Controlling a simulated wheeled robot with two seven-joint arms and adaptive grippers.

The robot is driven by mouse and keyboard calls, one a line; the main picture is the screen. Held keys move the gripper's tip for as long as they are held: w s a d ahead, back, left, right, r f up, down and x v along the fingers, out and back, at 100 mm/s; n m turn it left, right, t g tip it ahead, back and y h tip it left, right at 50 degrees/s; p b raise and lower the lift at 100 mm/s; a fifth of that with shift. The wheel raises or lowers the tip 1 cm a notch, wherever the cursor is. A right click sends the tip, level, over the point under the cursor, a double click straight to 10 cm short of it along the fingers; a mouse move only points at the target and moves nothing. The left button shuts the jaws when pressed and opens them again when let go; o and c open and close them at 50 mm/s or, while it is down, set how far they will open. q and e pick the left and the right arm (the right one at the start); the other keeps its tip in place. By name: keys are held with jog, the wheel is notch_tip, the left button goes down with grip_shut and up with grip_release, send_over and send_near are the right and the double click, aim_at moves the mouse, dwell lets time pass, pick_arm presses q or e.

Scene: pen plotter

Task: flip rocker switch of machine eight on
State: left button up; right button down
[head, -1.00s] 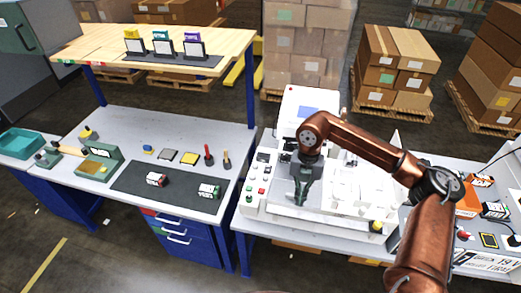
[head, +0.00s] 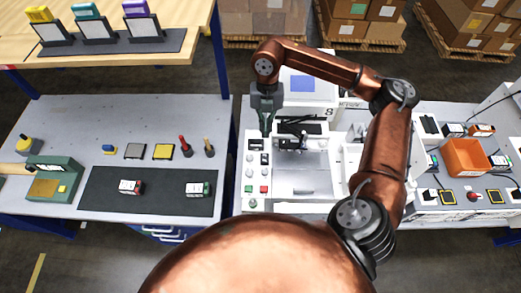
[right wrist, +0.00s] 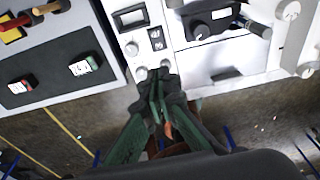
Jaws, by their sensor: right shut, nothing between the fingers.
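Machine eight is the white machine (head: 300,180) with an "8" on its housing. Its control panel runs along its left side. A small black rocker switch (head: 264,158) sits on this panel beside knobs and below a small display. In the right wrist view the rocker switch (right wrist: 156,39) shows just beyond the fingertips; its on or off position is too small to tell. My right gripper (head: 266,132) is shut and empty, pointing down over the far end of the panel. In the right wrist view its fingertips (right wrist: 160,76) overlap the panel. My left gripper is out of view.
Red (head: 264,189) and green (head: 249,189) buttons lie on the near part of the panel. A dark machine head (head: 290,143) stands right of the gripper. A grey workbench (head: 60,120) with a dark mat lies left, and an orange bin (head: 465,157) right.

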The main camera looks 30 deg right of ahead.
jog(key=s, duration=0.1)
jog(key=p, duration=0.1)
send_over(264, 161)
notch_tip(264, 161, down, 7)
jog(key=f, duration=0.1)
jog(key=f+p, duration=0.1)
jog(key=f, duration=0.3)
jog(key=shift+w+d+f, duration=0.2)
jog(key=shift+w, duration=0.05)
jog(key=shift+s+f+p, duration=0.15)
jog(key=shift+f+p, duration=0.2)
jog(key=shift+f, duration=0.4)
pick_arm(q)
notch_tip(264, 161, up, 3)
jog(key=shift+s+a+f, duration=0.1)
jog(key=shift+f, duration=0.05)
pick_arm(e)
jog(key=shift+a, duration=0.1)
